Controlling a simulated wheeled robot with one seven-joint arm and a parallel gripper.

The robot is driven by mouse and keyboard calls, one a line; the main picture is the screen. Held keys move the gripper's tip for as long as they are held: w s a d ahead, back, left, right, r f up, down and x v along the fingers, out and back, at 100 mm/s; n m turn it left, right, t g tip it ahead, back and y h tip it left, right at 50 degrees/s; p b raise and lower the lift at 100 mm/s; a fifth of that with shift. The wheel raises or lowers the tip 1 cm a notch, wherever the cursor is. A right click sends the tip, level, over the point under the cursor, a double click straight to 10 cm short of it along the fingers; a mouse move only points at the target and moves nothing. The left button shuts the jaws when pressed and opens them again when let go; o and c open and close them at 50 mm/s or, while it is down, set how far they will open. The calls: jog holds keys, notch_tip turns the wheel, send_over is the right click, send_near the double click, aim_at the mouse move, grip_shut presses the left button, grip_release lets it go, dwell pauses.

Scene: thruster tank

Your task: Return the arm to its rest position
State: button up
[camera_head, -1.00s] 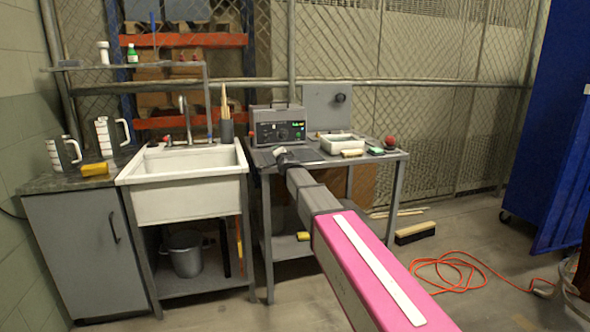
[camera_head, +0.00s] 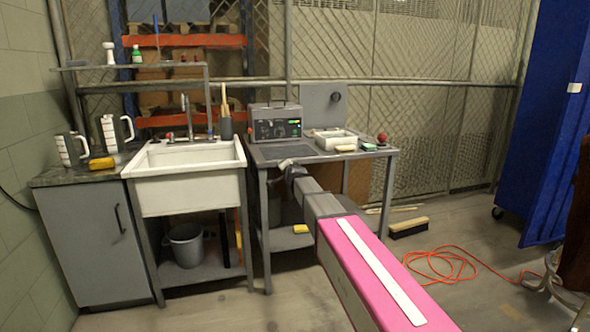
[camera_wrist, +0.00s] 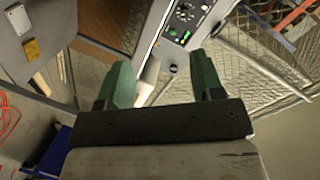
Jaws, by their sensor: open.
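My arm, with its pink and white cover, reaches forward from the lower right of the head view towards the grey work table (camera_head: 378,157). My gripper (camera_head: 290,167) is at the arm's far end, in front of the table's front edge. In the wrist view my gripper (camera_wrist: 165,88) shows two green fingers spread apart. I see nothing held between them. The grey box with dials and lit indicators (camera_wrist: 190,22) is beyond the fingers, and it also stands on the table in the head view (camera_head: 276,124).
A white sink (camera_head: 190,192) and a grey cabinet (camera_head: 95,240) stand to the left. A white tray (camera_head: 336,139) sits on the table. An orange cord (camera_head: 440,262) and a broom head (camera_head: 408,228) lie on the floor at right. A blue cabinet (camera_head: 555,130) is far right.

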jog(key=s+d+f+n+g+h, duration=0.1)
jog(key=s+d+f+n+g, duration=0.1)
jog(key=s+d+f+g, duration=0.5)
jog(key=s+d+f+n+h, duration=0.1)
jog(key=s+d+f+n, duration=0.1)
jog(key=s+d+f, duration=0.7)
jog(key=s+d+f+n+g, duration=0.1)
jog(key=s+f, duration=0.3)
jog(key=s, duration=0.4)
jog(key=s+d+f+n+g+h, duration=0.1)
jog(key=s+d+f+g, duration=0.2)
jog(key=s, duration=0.5)
jog(key=s+d+f+n+g+h, duration=0.1)
jog(key=s+d+f+n+g, duration=0.1)
jog(key=s+f, duration=0.5)
jog(key=shift+s+d+g, duration=0.5)
jog(key=shift+s+g, duration=0.05)
jog(key=shift+g, duration=0.55)
